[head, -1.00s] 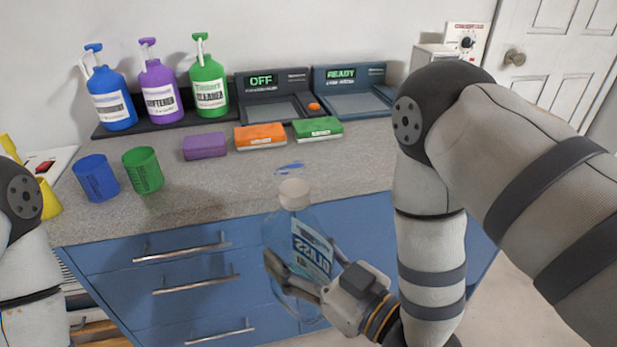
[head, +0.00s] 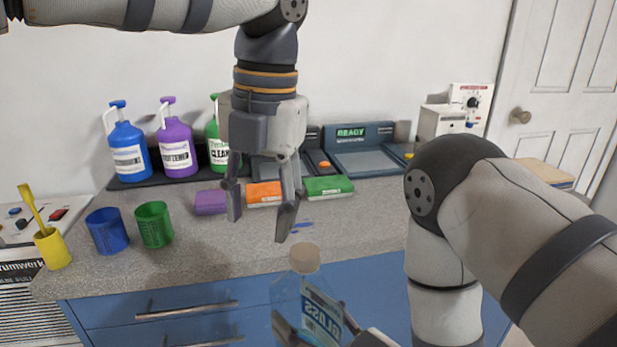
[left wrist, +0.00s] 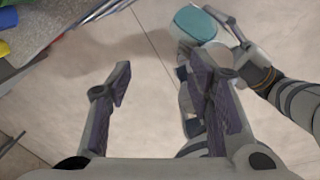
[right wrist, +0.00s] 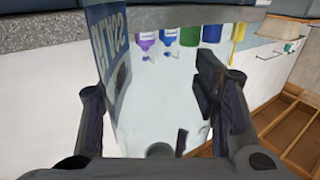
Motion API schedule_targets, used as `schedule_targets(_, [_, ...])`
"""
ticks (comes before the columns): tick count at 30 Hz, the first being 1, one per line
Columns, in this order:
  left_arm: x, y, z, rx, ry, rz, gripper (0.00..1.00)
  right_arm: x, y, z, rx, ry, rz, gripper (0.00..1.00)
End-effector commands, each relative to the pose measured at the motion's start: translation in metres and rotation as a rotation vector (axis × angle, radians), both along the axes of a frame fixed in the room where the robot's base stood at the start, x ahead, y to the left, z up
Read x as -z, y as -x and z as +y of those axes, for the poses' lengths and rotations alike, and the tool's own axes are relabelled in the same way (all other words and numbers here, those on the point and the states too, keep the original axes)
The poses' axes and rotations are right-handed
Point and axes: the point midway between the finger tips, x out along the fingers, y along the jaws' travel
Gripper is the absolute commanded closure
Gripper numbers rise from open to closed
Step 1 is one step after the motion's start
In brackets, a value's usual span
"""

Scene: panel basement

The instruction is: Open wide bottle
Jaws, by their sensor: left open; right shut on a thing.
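The wide bottle (head: 302,290) is clear, with a blue label and a beige cap (head: 305,258) on top. It is upright in front of the counter's front edge, at bottom centre in the head view. My right gripper (head: 315,328) is shut around its body; the label (right wrist: 105,45) and clear side show between the fingers in the right wrist view. My left gripper (head: 260,222) is open and empty, pointing down, above and left of the cap. In the left wrist view the cap (left wrist: 220,62) is partly behind one finger, outside the jaws. The bottle's lower part is out of the head view.
The grey counter (head: 200,240) carries a blue cup (head: 107,231), a green cup (head: 154,224), and a yellow cup with a handle (head: 52,247). Purple, orange and green blocks lie behind, with jugs and two scales along the wall. The counter's front middle is mostly clear.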

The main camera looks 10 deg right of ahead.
Motion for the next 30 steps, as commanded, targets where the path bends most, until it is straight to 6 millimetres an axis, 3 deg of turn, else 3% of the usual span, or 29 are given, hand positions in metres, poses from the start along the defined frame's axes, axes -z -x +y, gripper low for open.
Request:
schedule_targets(3, [-0.028, 0.012, -0.034, -0.065, 0.063, 0.007, 0.53, 0.000, 0.000, 0.000, 0.000, -0.001, -0.001, 1.00])
schedule_targets(8, [-0.043, 0.022, -0.055, -0.099, 0.106, 0.018, 0.53, 0.000, 0.000, 0.000, 0.000, -0.001, 0.001, 1.00])
schedule_targets(11, [-0.033, 0.023, -0.057, -0.103, 0.109, 0.022, 0.53, 0.000, 0.000, 0.000, 0.000, -0.001, 0.001, 1.00])
schedule_targets(21, [0.027, 0.023, -0.057, -0.103, 0.110, 0.020, 0.53, 0.000, 0.000, 0.000, 0.000, -0.001, -0.001, 1.00])
schedule_targets(30, [0.035, 0.023, -0.057, -0.104, 0.111, 0.018, 0.53, 0.000, 0.000, 0.000, 0.000, -0.001, -0.001, 1.00])
